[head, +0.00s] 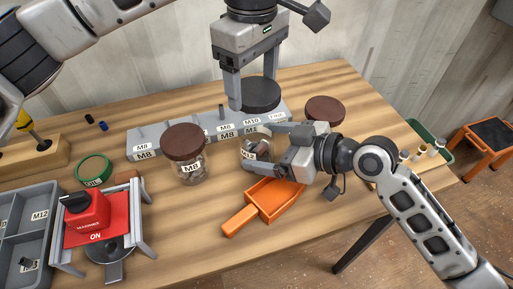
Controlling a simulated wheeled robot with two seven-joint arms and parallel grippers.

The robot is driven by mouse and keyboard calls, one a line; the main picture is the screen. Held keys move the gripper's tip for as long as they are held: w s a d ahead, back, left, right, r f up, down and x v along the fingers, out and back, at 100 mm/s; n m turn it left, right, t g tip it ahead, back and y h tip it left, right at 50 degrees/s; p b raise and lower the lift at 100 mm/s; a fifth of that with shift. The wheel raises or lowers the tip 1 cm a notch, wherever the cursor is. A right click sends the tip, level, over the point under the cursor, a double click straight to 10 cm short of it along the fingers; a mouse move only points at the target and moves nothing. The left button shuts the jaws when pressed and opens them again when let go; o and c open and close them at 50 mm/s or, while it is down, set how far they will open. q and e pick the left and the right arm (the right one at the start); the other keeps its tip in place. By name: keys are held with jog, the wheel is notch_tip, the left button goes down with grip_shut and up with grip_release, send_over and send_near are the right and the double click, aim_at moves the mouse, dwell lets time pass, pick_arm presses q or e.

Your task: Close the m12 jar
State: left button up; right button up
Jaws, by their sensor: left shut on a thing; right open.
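My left gripper (257,92) is shut on a dark, round lid (262,90), holding it upper centre, above the sorting block and a little above and behind a clear jar. The clear jar (249,154) has a white label, whose text is too small to read surely, and small contents. It stands on the table, with its top partly hidden by my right gripper. My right gripper (256,147) comes in from the right with its fingers open around this jar; whether they touch it cannot be told.
A brown-lidded jar (187,167) stands to the left, another brown lid (325,109) to the right. An orange scoop (268,200) lies in front. The grey labelled block (145,143) is behind. A red switch box (87,218), grey tray (42,200) and green ring-topped item (94,168) are left.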

jog(key=shift+x, duration=1.65)
jog(key=c, duration=1.5)
pick_arm(q)
jog(key=shift+f, duration=2.5)
jog(key=shift+f, duration=0.25)
jog(key=shift+s+f, duration=0.15)
jog(key=shift+f, duration=0.65)
jog(key=c, duration=0.5)
pick_arm(e)
jog(key=shift+r, duration=0.1)
